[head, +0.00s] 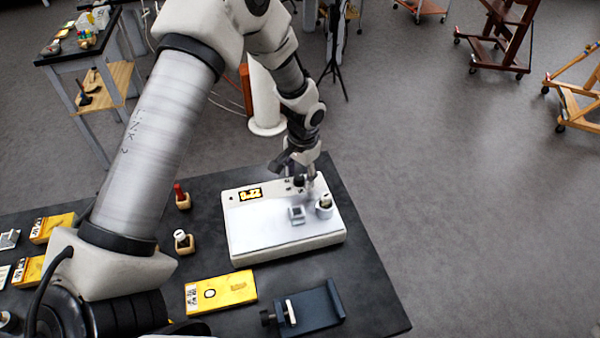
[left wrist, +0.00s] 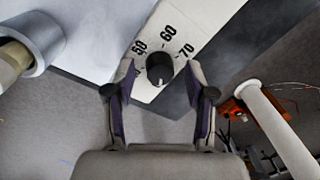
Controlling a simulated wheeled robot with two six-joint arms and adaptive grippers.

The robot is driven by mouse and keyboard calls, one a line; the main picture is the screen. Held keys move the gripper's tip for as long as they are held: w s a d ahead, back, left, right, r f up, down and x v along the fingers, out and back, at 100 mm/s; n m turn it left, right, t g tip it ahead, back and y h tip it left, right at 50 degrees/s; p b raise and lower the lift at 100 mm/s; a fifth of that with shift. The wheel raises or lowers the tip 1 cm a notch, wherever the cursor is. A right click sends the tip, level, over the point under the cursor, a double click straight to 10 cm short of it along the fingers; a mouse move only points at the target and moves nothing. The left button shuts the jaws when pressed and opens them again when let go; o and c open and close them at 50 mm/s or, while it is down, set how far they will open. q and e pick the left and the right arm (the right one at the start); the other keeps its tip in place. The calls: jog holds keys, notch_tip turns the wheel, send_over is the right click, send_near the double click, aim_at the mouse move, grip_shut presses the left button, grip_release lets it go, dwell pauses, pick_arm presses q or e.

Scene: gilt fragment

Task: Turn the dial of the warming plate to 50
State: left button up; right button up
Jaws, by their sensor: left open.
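The warming plate (head: 265,235) is a white, flat box on the dark table, with a small lit display (head: 250,194) near its back edge. The display digits are too small to read surely. The black dial (left wrist: 159,68) shows in the left wrist view on the plate's white edge strip, with the marks 50, 60 and 70 around it. I cannot tell clearly which mark its pointer faces. My left gripper (head: 309,189) is over the plate's back edge. In the left wrist view its open fingers (left wrist: 160,88) stand on either side of the dial, apart from it.
A yellow box (head: 221,292), a dark blue holder (head: 312,309) and small bottles (head: 183,241) are on the table. Open floor lies to the right.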

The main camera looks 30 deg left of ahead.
pick_arm(q)
jog(key=shift+s, duration=0.1)
grip_shut()
